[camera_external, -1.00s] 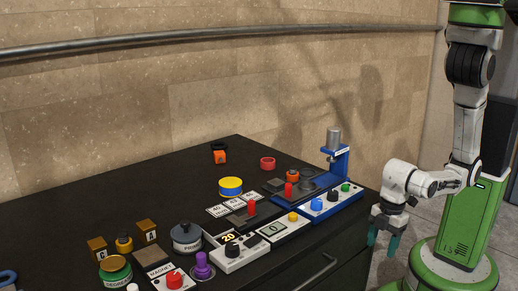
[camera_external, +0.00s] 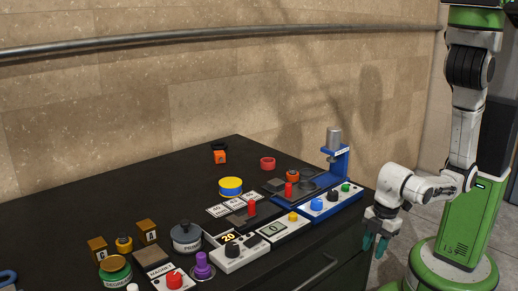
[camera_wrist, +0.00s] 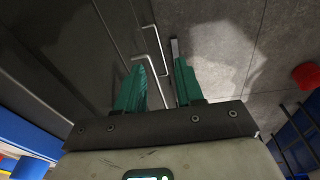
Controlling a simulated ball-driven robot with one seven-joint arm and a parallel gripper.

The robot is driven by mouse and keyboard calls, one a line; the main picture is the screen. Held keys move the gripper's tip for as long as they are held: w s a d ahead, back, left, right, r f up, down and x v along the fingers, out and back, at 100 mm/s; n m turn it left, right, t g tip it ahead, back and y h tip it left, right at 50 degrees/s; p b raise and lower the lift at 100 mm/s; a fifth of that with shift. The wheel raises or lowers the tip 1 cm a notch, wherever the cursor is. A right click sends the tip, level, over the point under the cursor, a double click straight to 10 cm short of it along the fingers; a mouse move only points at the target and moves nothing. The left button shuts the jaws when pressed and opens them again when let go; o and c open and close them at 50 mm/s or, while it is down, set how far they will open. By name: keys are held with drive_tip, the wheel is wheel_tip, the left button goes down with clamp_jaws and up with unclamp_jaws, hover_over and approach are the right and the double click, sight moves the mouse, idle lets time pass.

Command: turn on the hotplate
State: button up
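My gripper (camera_external: 375,245) hangs off the right front edge of the black bench, pointing down, clear of every device. In the wrist view its two green fingers (camera_wrist: 163,65) are apart with nothing between them. A white control box with a lit "20" display and a black knob (camera_external: 232,249) stands near the bench's front edge.
The black bench (camera_external: 130,180) has drawer handles on its front, near my gripper. The back left of the bench is clear.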

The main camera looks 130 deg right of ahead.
drive_tip(key=w+d+b, duration=0.1)
drive_tip(key=w, duration=0.2)
drive_tip(key=w+d+h+b, duration=0.1)
drive_tip(key=w, duration=0.3)
drive_tip(key=w+d+h, duration=0.1)
drive_tip(key=w, duration=0.3)
drive_tip(key=shift+w+d+t+b, duration=0.1)
drive_tip(key=shift+w+t+b, duration=0.1)
drive_tip(key=shift+t+b, duration=0.2)
drive_tip(key=c, duration=0.6)
drive_tip(key=w+r+h+b, duration=0.1)
drive_tip(key=w, duration=0.3)
drive_tip(key=w+r+h+b, duration=0.1)
drive_tip(key=w+r, duration=0.1)
drive_tip(key=w, duration=0.2)
drive_tip(key=w+d+r+h+b, duration=0.1)
drive_tip(key=w+r, duration=0.1)
drive_tip(key=w, duration=0.2)
drive_tip(key=shift+r+m, duration=0.2)
drive_tip(key=shift+m, duration=0.2)
clamp_jaws()
drive_tip(key=w+d+r+m+g+y, duration=0.1)
drive_tip(key=w+d+r+m, duration=0.1)
drive_tip(key=d+r+m, duration=0.3)
drive_tip(key=w+d+r+m+g+y+b, duration=0.1)
drive_tip(key=w+d+r+m, duration=0.2)
drive_tip(key=r+m, duration=0.8)
drive_tip(key=shift+d+r+m+g, duration=0.3)
drive_tip(key=shift+d+r+m, duration=0.1)
drive_tip(key=shift+d+r, duration=0.9)
